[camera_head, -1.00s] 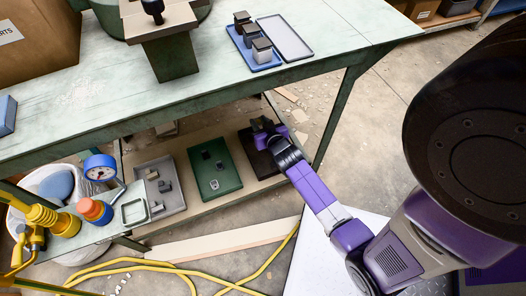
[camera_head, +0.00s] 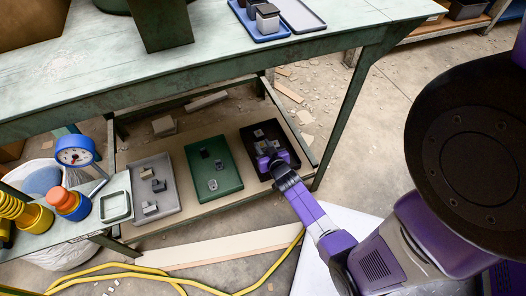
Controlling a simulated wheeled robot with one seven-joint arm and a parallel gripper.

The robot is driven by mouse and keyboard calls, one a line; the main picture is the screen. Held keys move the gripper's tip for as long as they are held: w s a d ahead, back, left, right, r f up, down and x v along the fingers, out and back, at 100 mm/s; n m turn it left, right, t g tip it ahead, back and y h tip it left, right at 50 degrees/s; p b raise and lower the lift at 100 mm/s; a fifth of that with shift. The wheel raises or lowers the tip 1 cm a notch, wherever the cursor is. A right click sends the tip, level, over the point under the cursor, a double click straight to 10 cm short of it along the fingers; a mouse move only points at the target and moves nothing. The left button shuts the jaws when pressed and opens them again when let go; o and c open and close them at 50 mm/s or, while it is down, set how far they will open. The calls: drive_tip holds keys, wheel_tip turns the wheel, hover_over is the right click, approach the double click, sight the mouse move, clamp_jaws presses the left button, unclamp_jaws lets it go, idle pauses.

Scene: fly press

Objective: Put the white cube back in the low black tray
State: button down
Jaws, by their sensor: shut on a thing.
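The low black tray (camera_head: 289,134) lies at the right end of the lower shelf, under the green bench. My gripper (camera_head: 267,152) reaches in from the front right and is over this tray, low and close to its floor. It is shut on a small pale thing that looks like the white cube, mostly hidden by the fingers and wrist. I cannot tell whether the cube touches the tray. A small dark piece with a light spot (camera_head: 258,133) shows in the tray just beyond the gripper.
A green tray (camera_head: 229,172) with several small blocks lies left of the black tray, and a grey tray (camera_head: 166,205) farther left. The bench top (camera_head: 200,62) overhangs the shelf, with a leg (camera_head: 342,120) to the right. A yellow hose (camera_head: 230,288) lies on the floor.

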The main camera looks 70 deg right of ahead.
drive_tip(key=shift+f, duration=1)
drive_tip(key=shift+b, duration=0.3)
drive_tip(key=shift+f, duration=0.2)
drive_tip(key=c, duration=1.3)
unclamp_jaws()
drive_tip(key=shift+c, duration=0.2)
drive_tip(key=shift+r, duration=0.1)
